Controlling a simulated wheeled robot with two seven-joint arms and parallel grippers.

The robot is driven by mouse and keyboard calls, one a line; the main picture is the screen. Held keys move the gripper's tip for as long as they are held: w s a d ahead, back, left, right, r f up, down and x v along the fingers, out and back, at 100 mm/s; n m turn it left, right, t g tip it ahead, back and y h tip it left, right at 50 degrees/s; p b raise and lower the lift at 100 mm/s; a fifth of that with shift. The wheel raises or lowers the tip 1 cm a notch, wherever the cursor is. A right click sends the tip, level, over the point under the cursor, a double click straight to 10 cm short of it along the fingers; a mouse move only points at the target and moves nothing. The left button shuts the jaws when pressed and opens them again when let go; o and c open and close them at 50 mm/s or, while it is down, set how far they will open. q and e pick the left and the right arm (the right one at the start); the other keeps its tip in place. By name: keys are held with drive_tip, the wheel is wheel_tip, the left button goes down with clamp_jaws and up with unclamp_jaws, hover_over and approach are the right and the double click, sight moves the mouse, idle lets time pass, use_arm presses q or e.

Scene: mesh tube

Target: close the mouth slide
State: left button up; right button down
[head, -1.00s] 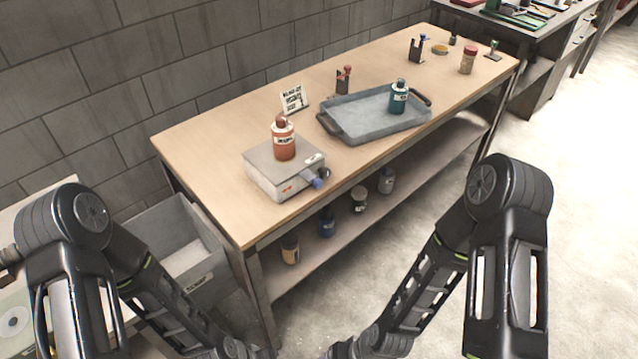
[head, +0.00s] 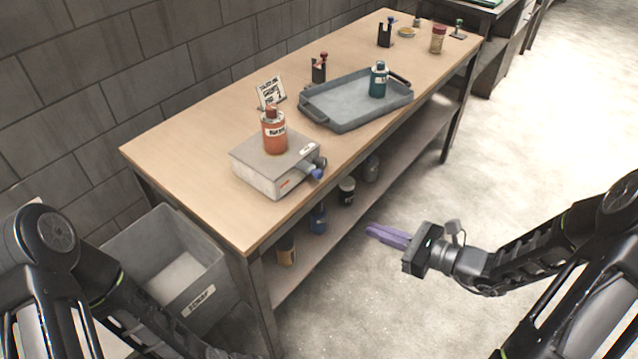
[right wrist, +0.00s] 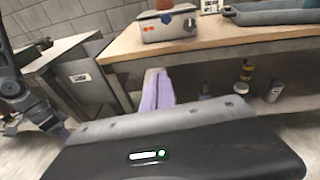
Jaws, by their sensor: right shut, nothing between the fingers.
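I cannot pick out a mouth slide for certain. A grey box (head: 262,178) with a blue knob (head: 316,173) on its right side sits at the near end of the workbench, with an orange-red bottle (head: 274,135) upright on it. The box also shows at the top of the right wrist view (right wrist: 168,28). My right gripper (head: 372,232) has purple fingers that are shut and empty, over the floor to the right of the bench, apart from everything.
On the bench (head: 190,140) stand a blue-grey tray (head: 340,115) holding a teal bottle (head: 378,80), a small sign (head: 270,92), dark holders and a red-capped jar (head: 438,40). Several bottles stand on the lower shelf. A grey bin (head: 150,240) is left of the bench. The floor at right is clear.

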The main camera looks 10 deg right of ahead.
sight(321, 176)
drive_tip(key=r, duration=0.1)
drive_tip(key=w+r+t, duration=0.1)
drive_tip(key=r, duration=0.1)
drive_tip(key=d+r+m+t+y, duration=0.1)
drive_tip(key=r, duration=0.1)
drive_tip(key=shift+w, duration=0.25)
drive_tip(key=p+x, duration=0.1)
drive_tip(key=x, duration=1.3)
drive_tip(key=shift+d+p, duration=0.15)
drive_tip(key=shift+p, duration=0.25)
drive_tip(key=shift+w, duration=0.1)
